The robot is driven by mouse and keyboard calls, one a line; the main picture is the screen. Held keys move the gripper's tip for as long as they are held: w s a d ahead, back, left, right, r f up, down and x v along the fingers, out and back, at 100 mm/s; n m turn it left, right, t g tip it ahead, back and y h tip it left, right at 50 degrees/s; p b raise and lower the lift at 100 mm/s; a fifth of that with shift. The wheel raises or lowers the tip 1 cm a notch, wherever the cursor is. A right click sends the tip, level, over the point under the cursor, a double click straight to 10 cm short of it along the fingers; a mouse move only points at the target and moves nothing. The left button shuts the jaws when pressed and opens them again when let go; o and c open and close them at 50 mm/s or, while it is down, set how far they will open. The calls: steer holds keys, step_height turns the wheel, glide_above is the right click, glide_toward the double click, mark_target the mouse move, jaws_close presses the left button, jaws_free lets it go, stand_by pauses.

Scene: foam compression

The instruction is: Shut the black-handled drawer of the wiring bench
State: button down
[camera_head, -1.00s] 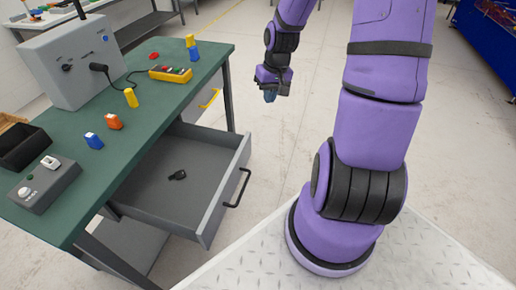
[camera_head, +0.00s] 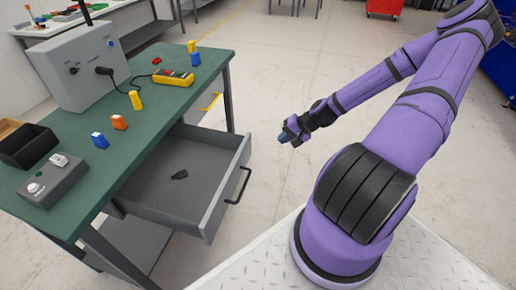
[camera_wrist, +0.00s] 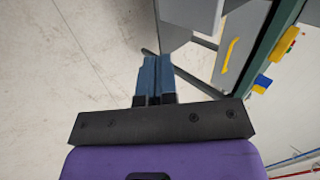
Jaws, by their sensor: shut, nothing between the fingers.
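The wiring bench (camera_head: 130,125) has a green top and stands at the left. My gripper (camera_head: 283,138) is to the right of the drawer in the picture, apart from the handle and touching nothing. In the wrist view its blue fingers (camera_wrist: 154,75) are together and empty. Part of a grey drawer (camera_wrist: 190,14) shows beyond them at the top.
A second drawer has a yellow handle (camera_head: 210,103), also in the wrist view (camera_wrist: 230,54). On the bench top are a grey box (camera_head: 80,65), a yellow meter (camera_head: 173,77), a black bin (camera_head: 26,146) and several coloured pieces. The floor right of the bench is clear.

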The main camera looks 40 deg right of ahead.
mark_target(250, 148)
steer(key=shift+m+t, duration=0.5)
steer(key=shift+t, duration=0.1)
steer(key=x, duration=1.2)
steer(key=shift+w+d+r, duration=0.1)
steer(key=shift+w+r, duration=0.15)
steer(key=shift+w, duration=0.05)
steer(key=shift+w+a, duration=0.4)
steer(key=shift+w, duration=0.25)
steer(key=w+a, duration=0.6)
steer(key=w, duration=0.2)
steer(key=w+a, duration=0.6)
steer(key=w, duration=0.3)
steer(key=w+a, duration=0.6)
steer(key=w, duration=0.2)
steer(key=shift+w+a, duration=0.3)
steer(key=shift+w, duration=0.1)
steer(key=shift+w+a+r, duration=0.15)
steer(key=shift+r, duration=0.1)
